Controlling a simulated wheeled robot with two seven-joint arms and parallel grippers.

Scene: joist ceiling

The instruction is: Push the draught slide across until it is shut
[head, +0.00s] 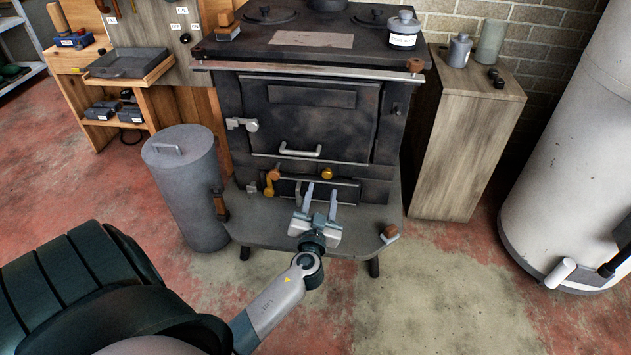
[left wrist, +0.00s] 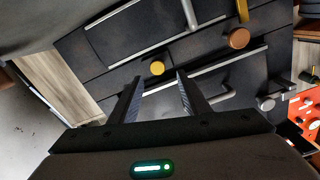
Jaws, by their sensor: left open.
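The black stove (head: 320,118) has a low panel with a pale rail under its door. A round brass knob (head: 327,173) sits at the rail's right part; a copper knob (head: 273,175) and a yellow lever (head: 268,188) are at its left. Which knob belongs to the draught slide, I cannot tell. My left gripper (head: 321,190) is open and empty in front of the panel, below the brass knob. In the left wrist view the brass knob (left wrist: 157,68) appears between and beyond the fingertips (left wrist: 159,77); contact is unclear. The copper knob (left wrist: 238,38) is to its right. My right gripper is not in view.
The stove's hearth shelf (head: 350,222) lies below the gripper, with a small wooden-and-metal handle (head: 389,234) at its right corner. A grey lidded bin (head: 186,190) stands left. A wooden cabinet (head: 455,150) and white tank (head: 570,150) stand right. A door handle (head: 300,151) projects above.

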